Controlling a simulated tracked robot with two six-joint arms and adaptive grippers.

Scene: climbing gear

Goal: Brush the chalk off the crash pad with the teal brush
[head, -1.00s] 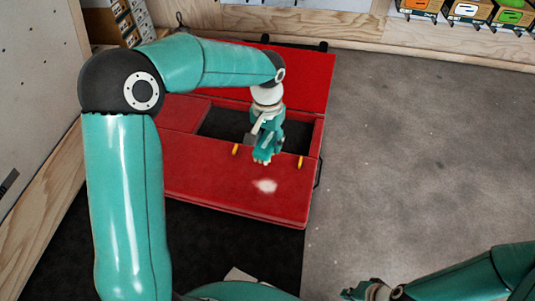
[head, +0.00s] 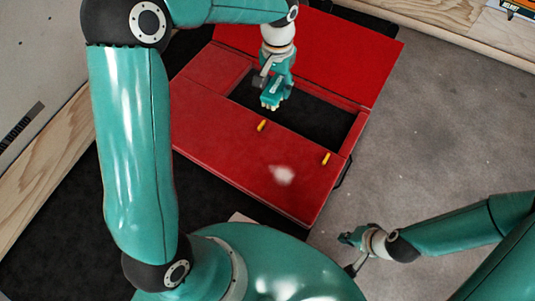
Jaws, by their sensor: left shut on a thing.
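The red crash pad (head: 235,150) lies on the floor with a dark rectangular opening in it. A pale chalk patch (head: 282,175) is on its red front part, right of the middle. My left gripper (head: 272,84) is shut on the teal brush (head: 273,96), whose pale bristles point down. In the picture the brush is over the dark opening, above and apart from the chalk patch. The fingers partly hide its handle. My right gripper (head: 352,256) is at the lower right, off the pad, with its fingers apart and nothing seen between them.
A dark mat (head: 70,220) lies on the left, below the pad. Wooden boards edge the left wall and the back. Grey floor (head: 430,140) on the right is clear.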

